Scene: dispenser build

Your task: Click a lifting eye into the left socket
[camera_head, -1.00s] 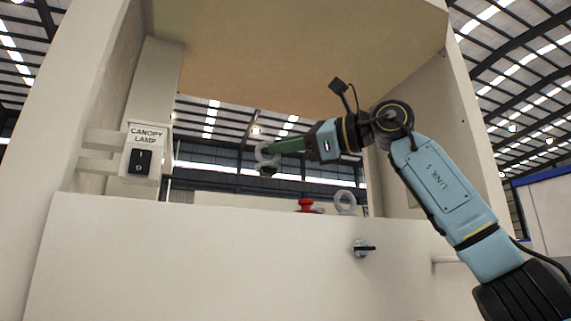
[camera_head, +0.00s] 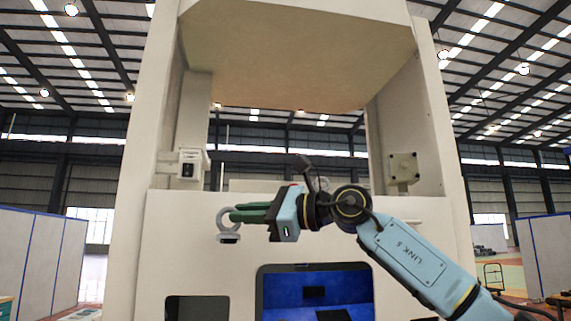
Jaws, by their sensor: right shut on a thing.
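The grey lifting eye (camera_head: 228,238) is a ring with a small base. My right gripper (camera_head: 242,213), with green fingers, is shut on its ring and holds it upright, base down, in front of the dispenser's pale front panel (camera_head: 172,250). The gripper points left. I cannot make out the left socket in this view. The ledge behind my right gripper and wrist is partly hidden. My left gripper is not in view.
A canopy (camera_head: 300,60) overhangs the opening between two side walls. A switch box (camera_head: 188,166) is on the left and a pale box (camera_head: 404,168) on the right. Below are a blue-lined bay (camera_head: 315,280) and a smaller dark opening (camera_head: 195,308).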

